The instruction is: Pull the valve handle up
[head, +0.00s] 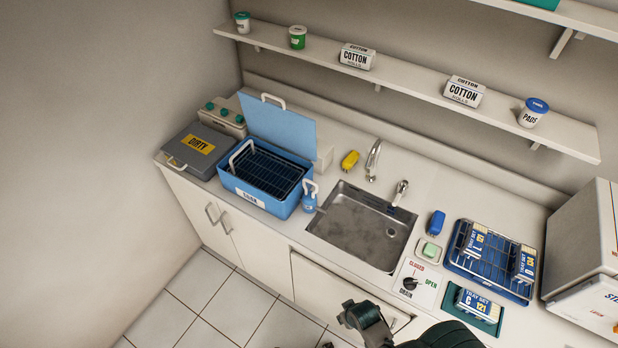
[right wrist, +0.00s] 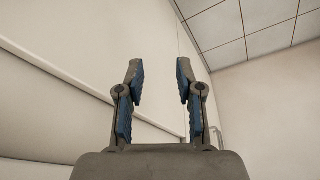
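A blue tub (head: 235,187) with an open blue lid (head: 277,124) stands on the counter left of the sink. At its right end is a small blue fitting (head: 310,204) with an upright white loop handle (head: 311,186); this looks like the valve, but it is too small to be sure. In the right wrist view my right gripper (right wrist: 160,78) is open and empty, its two blue-padded fingers apart, with no valve near it. A grey-green part of mine shows at the bottom of the head view, well below the tub. My left gripper is not identifiable in either view.
The sink (head: 364,228) has a faucet (head: 373,158) behind it. A drain knob (head: 410,283) on a CLOSED/OPEN plate sits right of the sink. Blue trays (head: 456,262) stand farther right. A grey DIRTY box (head: 183,164) stands left. The floor (head: 235,305) before the cabinets is clear.

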